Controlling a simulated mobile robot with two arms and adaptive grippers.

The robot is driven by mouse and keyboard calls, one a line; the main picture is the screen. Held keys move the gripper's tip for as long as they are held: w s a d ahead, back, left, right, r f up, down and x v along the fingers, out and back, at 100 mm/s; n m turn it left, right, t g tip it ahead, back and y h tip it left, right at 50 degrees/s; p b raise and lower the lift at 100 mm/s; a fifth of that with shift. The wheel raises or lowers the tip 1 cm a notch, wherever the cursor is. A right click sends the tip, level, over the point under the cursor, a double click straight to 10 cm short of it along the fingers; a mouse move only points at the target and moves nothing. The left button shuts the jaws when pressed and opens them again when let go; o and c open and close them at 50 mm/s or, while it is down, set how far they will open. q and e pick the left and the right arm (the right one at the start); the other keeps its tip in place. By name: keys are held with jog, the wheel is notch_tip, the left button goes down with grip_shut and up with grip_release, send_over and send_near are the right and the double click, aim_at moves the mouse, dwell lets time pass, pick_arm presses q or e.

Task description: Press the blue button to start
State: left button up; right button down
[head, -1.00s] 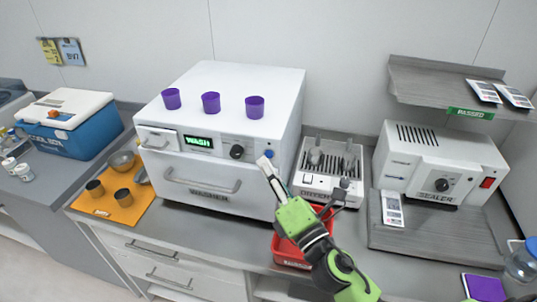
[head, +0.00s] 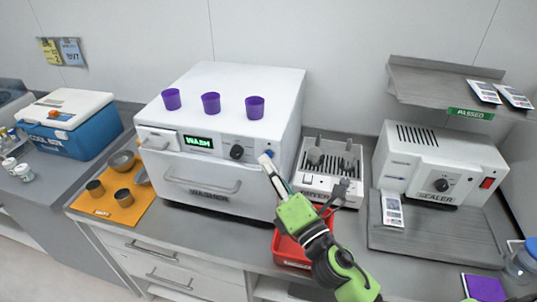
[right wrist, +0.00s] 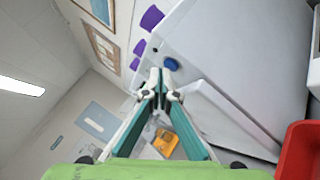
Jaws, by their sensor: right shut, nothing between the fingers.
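The blue button (head: 269,153) is at the right end of the front panel of the white washer (head: 215,170). The washer's green display (head: 199,142) reads WASH, and a black knob (head: 237,152) sits left of the button. My right gripper (head: 264,160) is shut and empty, its tips just in front of the panel, by the button's lower left. In the right wrist view the button (right wrist: 171,64) shows just beyond the shut fingertips (right wrist: 160,88). I cannot tell whether they touch the panel. My left gripper is not in view.
Purple cups (head: 211,103) stand on the washer. A dryer (head: 328,168) with a rack is on its right, and a red bin (head: 290,250) lies under my right arm. An orange mat (head: 108,208) with metal cups is at the left. A sealer (head: 440,165) stands at the right.

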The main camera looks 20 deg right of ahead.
jog(key=shift+w+d, duration=0.25)
jog(key=shift+w, duration=0.1)
dwell(0.7)
jog(key=shift+s+a, duration=0.5)
jog(key=shift+s, duration=0.25)
jog(key=s+a, duration=0.1)
jog(key=s, duration=0.1)
jog(key=s+a+b, duration=0.1)
jog(key=s, duration=0.1)
jog(key=shift+a, duration=0.4)
jog(key=shift+f, duration=0.1)
dwell(0.8)
